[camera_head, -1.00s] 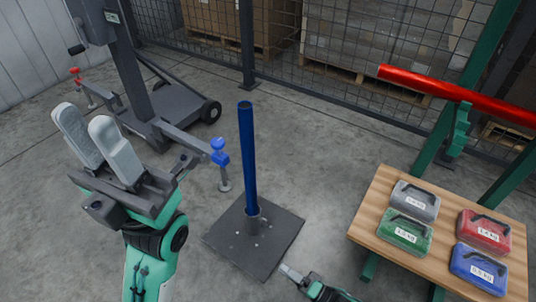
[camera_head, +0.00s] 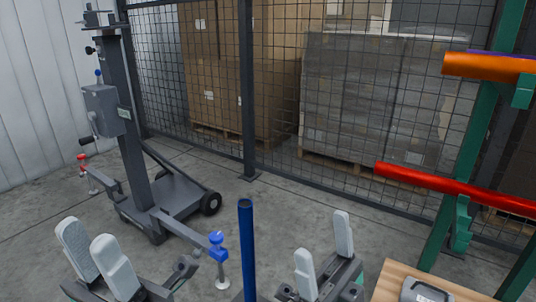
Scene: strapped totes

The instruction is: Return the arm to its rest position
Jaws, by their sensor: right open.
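My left gripper (camera_head: 87,231) is at the lower left in the head view. Its two pale grey fingers point up and stand apart, with nothing between them. My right gripper (camera_head: 322,234) is at the bottom, right of the blue post (camera_head: 247,250). Its fingers also point up, are apart and hold nothing. Most of both arms lies below the picture's edge. I cannot tell the exact gap between the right gripper and the post.
A grey wheeled lift stand (camera_head: 140,150) with a blue-knobbed outrigger (camera_head: 217,245) stands at left. A wooden table (camera_head: 388,281) with a grey case (camera_head: 424,290) is at lower right. A green rack (camera_head: 462,165) holds a red tube (camera_head: 440,182) and an orange tube (camera_head: 488,67). Mesh fencing stands behind.

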